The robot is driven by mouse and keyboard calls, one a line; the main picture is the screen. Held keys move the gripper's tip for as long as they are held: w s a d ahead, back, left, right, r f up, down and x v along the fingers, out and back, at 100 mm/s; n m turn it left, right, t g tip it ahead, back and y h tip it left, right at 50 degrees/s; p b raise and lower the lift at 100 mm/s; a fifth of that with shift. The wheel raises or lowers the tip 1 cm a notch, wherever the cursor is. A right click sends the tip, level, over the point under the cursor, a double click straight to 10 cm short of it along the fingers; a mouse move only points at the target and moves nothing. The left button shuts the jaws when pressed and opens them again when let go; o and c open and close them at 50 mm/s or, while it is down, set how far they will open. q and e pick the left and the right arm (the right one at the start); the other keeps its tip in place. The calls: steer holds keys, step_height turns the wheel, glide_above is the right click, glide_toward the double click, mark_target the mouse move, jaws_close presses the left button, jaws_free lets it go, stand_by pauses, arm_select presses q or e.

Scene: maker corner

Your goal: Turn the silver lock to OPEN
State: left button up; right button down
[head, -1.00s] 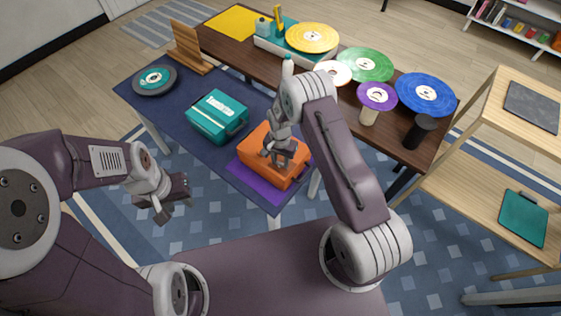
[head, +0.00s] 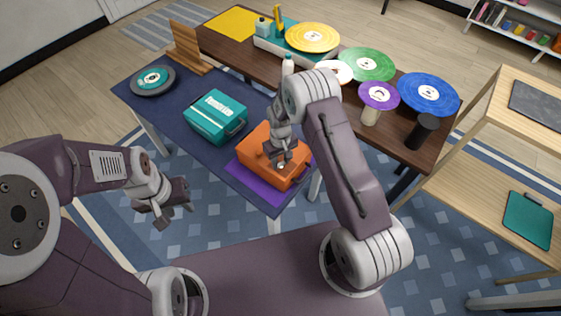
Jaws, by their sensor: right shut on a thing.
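An orange case (head: 256,147) sits on a purple mat (head: 248,179) near the front corner of the navy table. My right gripper (head: 280,162) is over the top of the case, pointing down, shut on a small silver part that looks like the silver lock (head: 281,166). The fingers hide most of the lock, and its markings are too small to read. My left gripper (head: 180,201) is open and empty, in front of the navy table and away from the case.
A teal case (head: 216,116) stands left of the orange one on the navy table (head: 170,113). A dark disc (head: 153,80) lies at its far left. Coloured records, a turntable and a black cylinder (head: 422,131) crowd the brown table behind.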

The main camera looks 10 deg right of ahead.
mark_target(280, 163)
steer(key=shift+n+b, duration=0.3)
steer(key=shift+n, duration=1.9)
steer(key=c, duration=1)
jaws_free()
steer(key=shift+o, duration=0.2)
step_height(280, 163, up, 9)
steer(key=b, duration=0.1)
